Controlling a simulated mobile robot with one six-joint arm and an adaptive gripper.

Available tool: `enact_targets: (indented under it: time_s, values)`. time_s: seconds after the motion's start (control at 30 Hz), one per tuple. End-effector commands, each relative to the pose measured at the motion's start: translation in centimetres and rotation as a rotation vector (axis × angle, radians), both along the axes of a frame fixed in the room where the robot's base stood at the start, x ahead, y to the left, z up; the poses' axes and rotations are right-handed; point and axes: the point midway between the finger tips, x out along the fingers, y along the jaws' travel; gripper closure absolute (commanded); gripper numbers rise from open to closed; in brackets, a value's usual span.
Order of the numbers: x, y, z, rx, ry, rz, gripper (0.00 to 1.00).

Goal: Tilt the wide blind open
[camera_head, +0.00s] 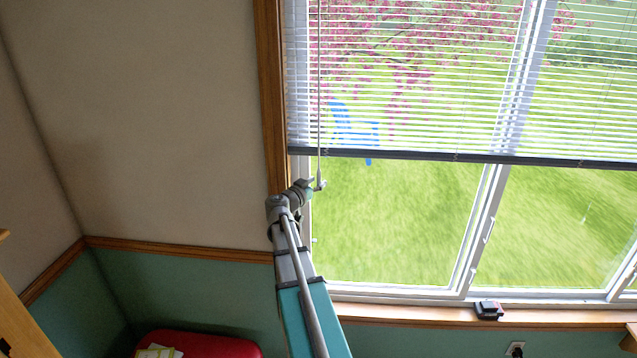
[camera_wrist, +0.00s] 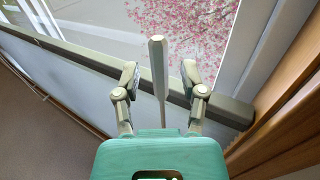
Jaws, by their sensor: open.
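The wide blind (camera_head: 420,80) covers the upper window in the head view. Its thin pale slats have gaps that show the garden through them, and its dark bottom rail (camera_head: 470,158) runs across the panes. A thin tilt wand (camera_head: 319,95) hangs along the blind's left end. My gripper (camera_head: 319,184) is at the wand's lower end, just below the rail. In the wrist view, my gripper (camera_wrist: 159,78) is open, with one finger on each side of the pale wand (camera_wrist: 157,55). Gaps show between wand and fingers. The bottom rail (camera_wrist: 75,60) passes behind them.
The wooden window trim (camera_head: 270,90) stands close to the left of my gripper, and also shows in the wrist view (camera_wrist: 290,105). A small dark object (camera_head: 488,310) sits on the sill. A red seat (camera_head: 205,342) is at the lower left.

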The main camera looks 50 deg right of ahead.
Motion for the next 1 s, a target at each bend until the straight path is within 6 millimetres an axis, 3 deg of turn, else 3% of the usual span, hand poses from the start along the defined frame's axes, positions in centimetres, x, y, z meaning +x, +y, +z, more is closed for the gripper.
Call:
enact_targets:
  time_s: [0.6, 1.0]
  values:
    - [-1.6, 8.9, 0.0, 0.0, 0.001, 0.0, 0.46]
    - [-1.7, 10.5, 0.0, 0.0, 0.001, -0.002, 0.46]
